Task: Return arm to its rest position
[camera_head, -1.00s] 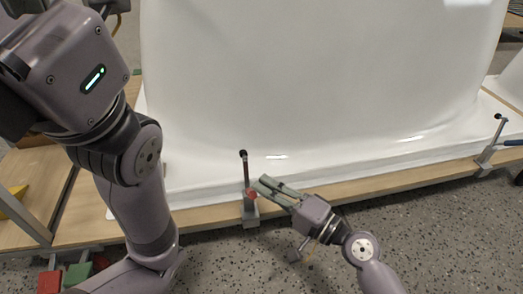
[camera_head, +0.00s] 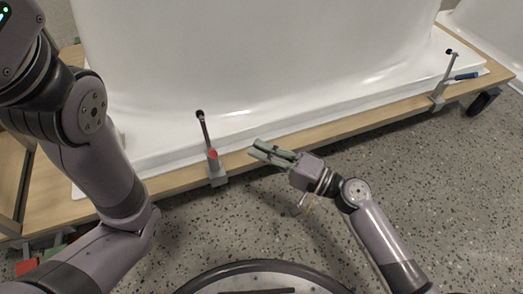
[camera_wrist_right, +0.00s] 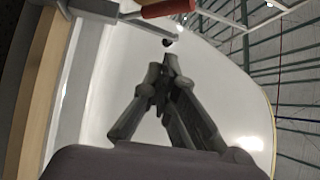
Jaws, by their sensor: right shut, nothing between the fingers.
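In the right wrist view the fingertips (camera_wrist_right: 170,62) come together below the clamp's red part (camera_wrist_right: 168,8). My left arm comes in along the left side of the head view; its gripper is out of the frame.
A large white bathtub shell (camera_head: 260,60) stands on a wooden-edged cart (camera_head: 330,130). A second clamp with a blue handle (camera_head: 466,76) is at the right, above a black caster (camera_head: 484,101). The speckled floor (camera_head: 450,200) at right is clear.

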